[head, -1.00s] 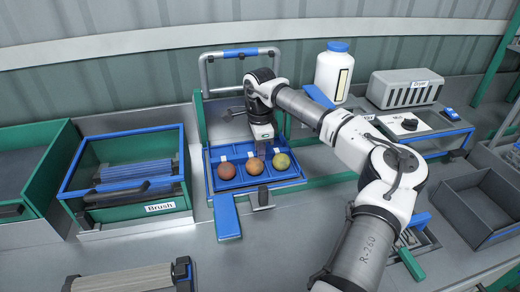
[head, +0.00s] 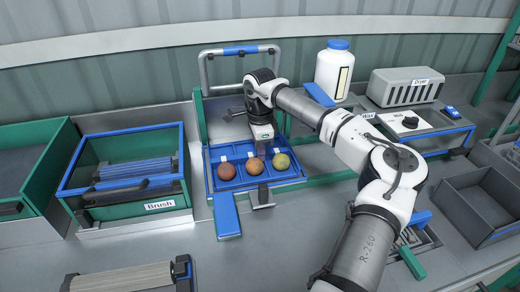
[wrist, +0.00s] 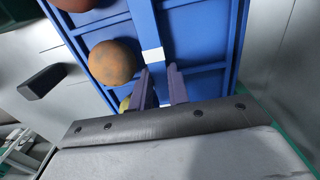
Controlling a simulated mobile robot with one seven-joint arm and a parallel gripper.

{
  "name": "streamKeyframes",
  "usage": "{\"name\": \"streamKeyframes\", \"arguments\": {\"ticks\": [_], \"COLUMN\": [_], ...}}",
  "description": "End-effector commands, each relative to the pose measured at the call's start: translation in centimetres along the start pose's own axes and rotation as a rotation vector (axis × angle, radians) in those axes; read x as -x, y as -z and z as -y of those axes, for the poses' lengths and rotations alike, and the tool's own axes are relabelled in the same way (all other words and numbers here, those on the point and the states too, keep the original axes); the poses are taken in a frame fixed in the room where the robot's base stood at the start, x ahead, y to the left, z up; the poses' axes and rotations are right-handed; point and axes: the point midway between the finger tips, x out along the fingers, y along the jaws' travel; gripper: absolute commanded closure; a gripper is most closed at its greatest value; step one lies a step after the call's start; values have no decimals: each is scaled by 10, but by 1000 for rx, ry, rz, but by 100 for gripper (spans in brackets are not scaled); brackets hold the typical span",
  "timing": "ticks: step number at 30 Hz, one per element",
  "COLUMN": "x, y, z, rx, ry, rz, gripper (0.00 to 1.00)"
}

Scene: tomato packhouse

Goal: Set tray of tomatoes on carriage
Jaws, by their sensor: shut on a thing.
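A blue compartment tray (head: 262,183) holds three tomatoes in its front row: a red one (head: 227,171), an orange one (head: 255,167) and a yellow-green one (head: 281,161). My gripper (head: 266,150) points down at the tray's middle, behind the orange tomato. In the wrist view its two fingers (wrist: 163,88) straddle a blue divider of the tray by a white label, and are shut on it. The tray is in front of a green-posted frame with a grey handle bar (head: 240,52), which I take as the carriage. Whether the tray touches its bed is hidden.
A blue paddle (head: 227,215) and a small black-knobbed lever (head: 263,194) lie in front of the tray. A green bin labelled Brush (head: 160,206) stands left. A white bottle (head: 334,72) and grey dryer (head: 405,88) stand right.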

Motion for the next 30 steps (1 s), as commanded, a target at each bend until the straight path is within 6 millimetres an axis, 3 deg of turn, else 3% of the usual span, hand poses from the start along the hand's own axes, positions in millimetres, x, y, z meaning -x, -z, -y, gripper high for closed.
{"name": "streamKeyframes", "arguments": {"ticks": [7, 8, 13, 19, 22, 30], "x": [-4, -3, -3, -4, -4, -4], "y": [0, 0, 0, 0, 0, 0], "z": [0, 0, 0, 0, 0, 0], "rx": [0, 0, 0, 0, 0, 0], "ry": [0, 1, 0, 0, 0, 0], "rz": [0, 0, 0, 0, 0, 0], "gripper": [100, 79, 57, 59, 72, 72]}}
